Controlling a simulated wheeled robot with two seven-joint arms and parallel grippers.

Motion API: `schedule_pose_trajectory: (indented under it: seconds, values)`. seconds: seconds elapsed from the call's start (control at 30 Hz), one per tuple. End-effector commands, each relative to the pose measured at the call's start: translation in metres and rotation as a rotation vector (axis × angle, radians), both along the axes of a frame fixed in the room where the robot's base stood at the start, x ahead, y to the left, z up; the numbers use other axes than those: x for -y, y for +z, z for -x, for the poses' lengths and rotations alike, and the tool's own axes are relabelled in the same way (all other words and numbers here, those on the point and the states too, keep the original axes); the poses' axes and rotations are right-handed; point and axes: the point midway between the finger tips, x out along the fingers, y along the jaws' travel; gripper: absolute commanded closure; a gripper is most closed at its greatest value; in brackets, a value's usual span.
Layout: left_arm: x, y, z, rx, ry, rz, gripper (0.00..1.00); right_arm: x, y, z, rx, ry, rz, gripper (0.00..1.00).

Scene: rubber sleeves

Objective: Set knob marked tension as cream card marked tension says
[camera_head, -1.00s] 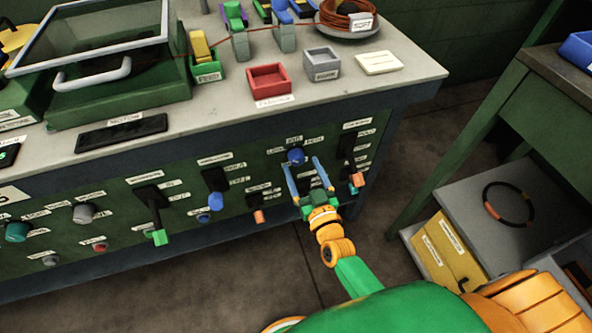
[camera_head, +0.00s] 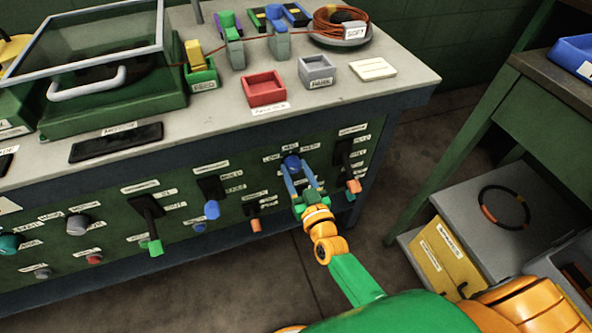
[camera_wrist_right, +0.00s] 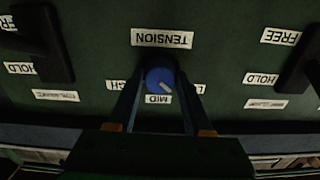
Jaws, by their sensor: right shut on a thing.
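The blue tension knob (camera_head: 292,161) is on the green front panel of the bench. In the right wrist view the knob (camera_wrist_right: 160,79) sits beside its TENSION label (camera_wrist_right: 162,39), which appears upside down. A pale pointer line on it slants to the lower right there, between the MID label (camera_wrist_right: 158,99) and the partly hidden label at right. My right gripper (camera_head: 293,170) is shut on the knob, one finger on each side. A cream card (camera_head: 373,68) lies on the bench top; its writing is unreadable. My left gripper is not in view.
A black lever (camera_head: 343,152) with an orange end is close to the right of the knob. An orange-ended switch (camera_head: 255,224) and a blue-ended lever (camera_head: 211,208) are to the left. A red tray (camera_head: 264,89) and a grey tray (camera_head: 316,71) stand on the bench.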

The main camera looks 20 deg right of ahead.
Motion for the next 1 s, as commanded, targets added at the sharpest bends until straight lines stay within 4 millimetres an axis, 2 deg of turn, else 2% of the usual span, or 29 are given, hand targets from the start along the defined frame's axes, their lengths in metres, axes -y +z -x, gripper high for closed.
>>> schedule_pose_trajectory:
  seconds: [0.17, 0.7, 1.0]
  values:
    - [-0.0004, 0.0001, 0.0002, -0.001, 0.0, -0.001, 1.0, -0.0001, -0.0008, 0.0002, -0.005, 0.001, -0.095, 1.0]
    - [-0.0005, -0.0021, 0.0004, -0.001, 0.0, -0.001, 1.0, -0.0003, -0.0018, 0.0005, -0.023, 0.0, -0.56, 1.0]
    - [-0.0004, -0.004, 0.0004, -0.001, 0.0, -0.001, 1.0, -0.0002, -0.0018, 0.0006, -0.029, 0.0, -0.74, 1.0]
